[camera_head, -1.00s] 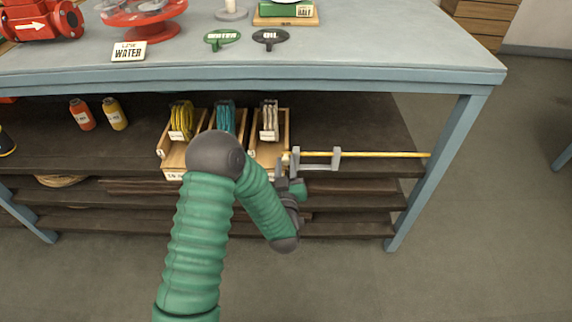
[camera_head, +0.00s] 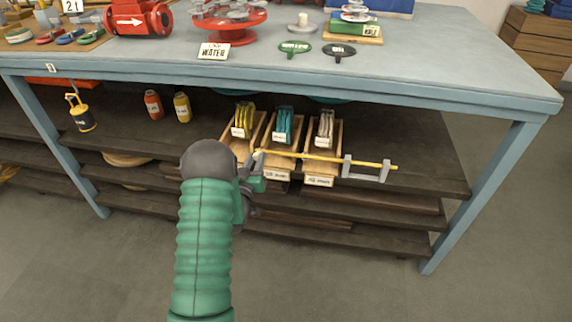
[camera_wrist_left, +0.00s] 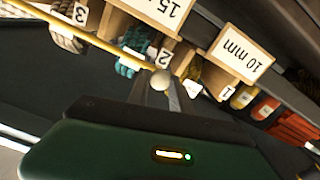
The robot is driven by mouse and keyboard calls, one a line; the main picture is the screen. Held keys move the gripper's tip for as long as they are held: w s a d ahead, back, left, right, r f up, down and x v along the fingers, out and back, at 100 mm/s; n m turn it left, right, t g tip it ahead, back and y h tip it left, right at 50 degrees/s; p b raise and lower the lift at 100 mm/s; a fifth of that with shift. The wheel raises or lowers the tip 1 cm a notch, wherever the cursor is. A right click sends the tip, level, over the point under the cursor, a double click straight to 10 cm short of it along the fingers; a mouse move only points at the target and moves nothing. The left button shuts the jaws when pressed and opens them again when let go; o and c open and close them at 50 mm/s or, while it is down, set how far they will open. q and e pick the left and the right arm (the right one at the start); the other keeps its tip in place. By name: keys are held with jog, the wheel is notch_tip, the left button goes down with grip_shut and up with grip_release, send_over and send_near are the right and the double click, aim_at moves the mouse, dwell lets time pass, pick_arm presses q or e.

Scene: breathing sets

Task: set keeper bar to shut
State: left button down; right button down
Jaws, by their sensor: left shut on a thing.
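The keeper bar (camera_head: 335,159) is a thin yellow rod lying level at the lower shelf. It runs through a grey bracket (camera_head: 366,172) on the right, and its right end sticks out just past it. The bar passes in front of the middle and right wooden bins. Its left end reaches my left gripper (camera_head: 254,163) near the front of the left bin (camera_head: 232,150). In the left wrist view the bar ends in a pale round knob (camera_wrist_left: 160,80) at my fingertips, and the gripper is shut on it. My right gripper is not in view.
The bins hold yellow, teal and grey coils. An orange bottle (camera_head: 153,104) and a yellow bottle (camera_head: 182,107) stand left on the shelf. The blue-grey tabletop (camera_head: 440,75) overhangs the shelf. A table leg (camera_head: 482,195) stands to the right.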

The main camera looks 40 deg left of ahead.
pick_arm(q)
jog(key=s+a, duration=0.7)
jog(key=a, duration=0.5)
jog(key=shift+s+a, duration=0.2)
jog(key=shift+s, duration=0.15)
jog(key=shift+f, duration=0.1)
jog(key=c, duration=1.1)
grip_release()
jog(key=shift+w, duration=0.1)
jog(key=shift+c, duration=0.2)
jog(key=p+v, duration=0.4)
jog(key=v, duration=1.3)
jog(key=shift+p, duration=0.35)
jog(key=shift+w+f, duration=0.1)
jog(key=shift+w, duration=0.1)
